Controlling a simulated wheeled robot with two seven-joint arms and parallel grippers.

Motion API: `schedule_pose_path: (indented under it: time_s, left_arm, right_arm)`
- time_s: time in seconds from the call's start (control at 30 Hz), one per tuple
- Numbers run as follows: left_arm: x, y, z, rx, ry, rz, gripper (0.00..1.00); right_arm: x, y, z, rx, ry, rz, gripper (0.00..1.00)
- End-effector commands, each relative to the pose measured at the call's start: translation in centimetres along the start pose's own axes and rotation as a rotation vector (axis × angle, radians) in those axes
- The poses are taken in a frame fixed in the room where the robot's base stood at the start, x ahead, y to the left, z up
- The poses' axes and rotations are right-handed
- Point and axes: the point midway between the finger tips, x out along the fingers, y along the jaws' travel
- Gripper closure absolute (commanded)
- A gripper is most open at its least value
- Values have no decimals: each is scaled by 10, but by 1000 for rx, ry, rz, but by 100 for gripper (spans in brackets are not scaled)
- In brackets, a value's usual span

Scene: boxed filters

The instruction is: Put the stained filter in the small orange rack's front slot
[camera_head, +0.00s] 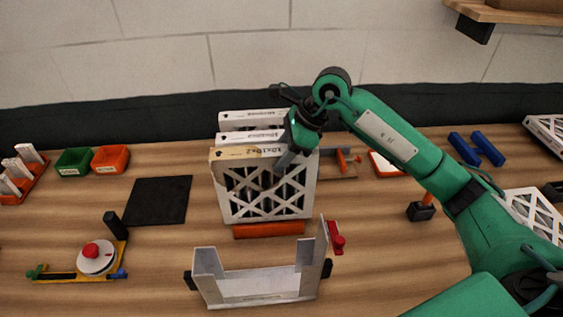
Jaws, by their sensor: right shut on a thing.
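The front filter (262,192), white with a lattice face and a tan, stained-looking patch at the left of its top edge, stands upright at the middle of the table. My right gripper (288,160) is shut on its upper right part. Two more white filters (250,136) stand close behind it. An orange bar (268,230), seemingly the front of the small orange rack, shows just below the front filter. The rest of it is hidden, and I cannot tell whether the filter rests in a slot. My left gripper is not in view.
A grey open holder (258,290) stands in front. A black mat (158,200), a red-knobbed device (95,257), green (74,163) and orange (110,160) bins and an orange rack of white pieces (22,178) are at left. Blue blocks (477,149) and another lattice filter (530,212) are at right.

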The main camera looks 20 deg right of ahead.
Motion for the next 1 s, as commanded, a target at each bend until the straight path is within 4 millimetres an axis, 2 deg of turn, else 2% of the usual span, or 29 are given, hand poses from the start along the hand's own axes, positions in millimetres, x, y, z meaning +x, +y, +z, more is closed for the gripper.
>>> schedule_pose_path:
  time_s: [0.27, 0.63, 0.67, 0.77, 1.0]
  left_arm:
    - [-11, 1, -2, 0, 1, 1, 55]
    - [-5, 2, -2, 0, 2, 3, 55]
    - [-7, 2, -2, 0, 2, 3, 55]
    - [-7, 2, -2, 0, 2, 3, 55]
    - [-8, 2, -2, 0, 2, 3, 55]
  right_arm:
    - [26, 0, -16, 3, 1, 1, 76]
    - [32, 0, -19, 0, 1, -1, 76]
    - [31, 0, -19, 0, 1, 0, 55]
    - [30, 0, -18, 1, 1, 0, 37]
    - [30, 0, -18, 1, 1, 0, 37]
